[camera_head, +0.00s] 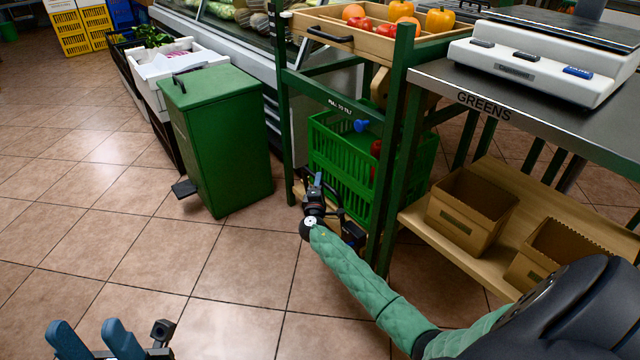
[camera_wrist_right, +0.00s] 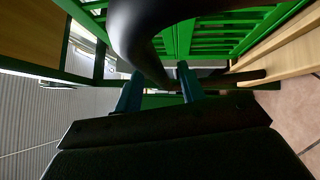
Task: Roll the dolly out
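A green slatted crate (camera_head: 400,165) stands low inside the green rack, with a blue item and something red in it. A pale board shows under its left corner, and a dark part (camera_head: 353,235) shows low at its front; I cannot tell if these belong to the dolly. My right gripper (camera_head: 318,188) is low at the crate's front left. In the right wrist view, a thick black curved bar (camera_wrist_right: 145,35) runs down between its two separated blue fingers (camera_wrist_right: 160,88). I cannot tell if they press on it. My left gripper (camera_head: 88,330) is open and empty above the floor.
A green pedal bin (camera_head: 220,140) stands left of the rack. A steel table (camera_head: 470,90) with a scale (camera_head: 545,65) is at the right, cardboard boxes (camera_head: 470,205) on its lower shelf. A produce tray (camera_head: 370,40) tops the rack. The tiled floor (camera_head: 140,235) in front is clear.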

